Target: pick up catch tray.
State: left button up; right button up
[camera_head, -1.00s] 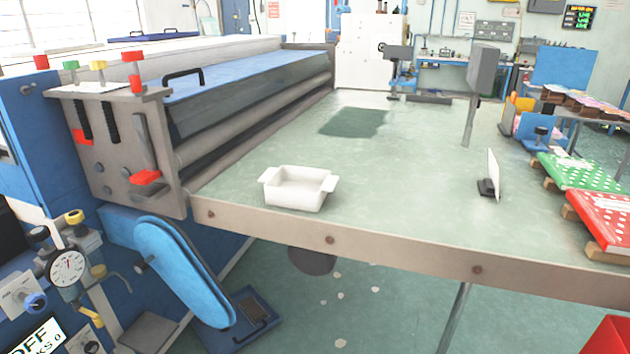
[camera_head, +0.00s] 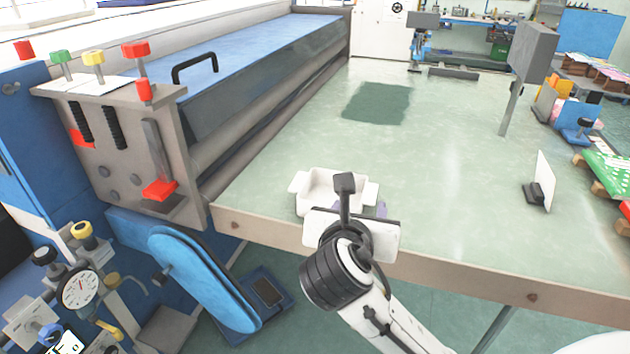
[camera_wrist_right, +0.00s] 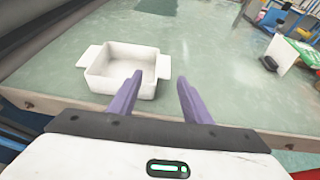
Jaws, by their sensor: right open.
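The catch tray is a small white open box with a tab handle on each side (camera_head: 318,182). It sits upright on the green table top near its front edge, and it looks empty in the right wrist view (camera_wrist_right: 120,72). My right gripper (camera_head: 372,208) comes in from the front and hides part of the tray in the head view. In the right wrist view its two purple fingers (camera_wrist_right: 159,88) are apart with nothing between them. The left finger overlaps the tray's right part in the picture; I cannot tell whether they touch. My left gripper is not in view.
The roller machine (camera_head: 250,75) with a blue cover stands left of the table (camera_head: 450,150). A small upright white plate on a black base (camera_head: 541,185) and a grey post (camera_head: 511,108) stand at the right. The table's middle is clear.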

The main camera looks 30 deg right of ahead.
aim_at(370, 194)
jog(key=x, duration=0.4)
jog(key=shift+d, duration=0.4)
jog(key=x, duration=0.4)
jog(key=shift+w+d, duration=0.15)
jog(key=shift+d, duration=0.1)
jog(key=shift+w+d+f, duration=0.1)
jog(key=shift+w+d, duration=0.05)
jog(key=shift+w, duration=0.05)
grip_shut()
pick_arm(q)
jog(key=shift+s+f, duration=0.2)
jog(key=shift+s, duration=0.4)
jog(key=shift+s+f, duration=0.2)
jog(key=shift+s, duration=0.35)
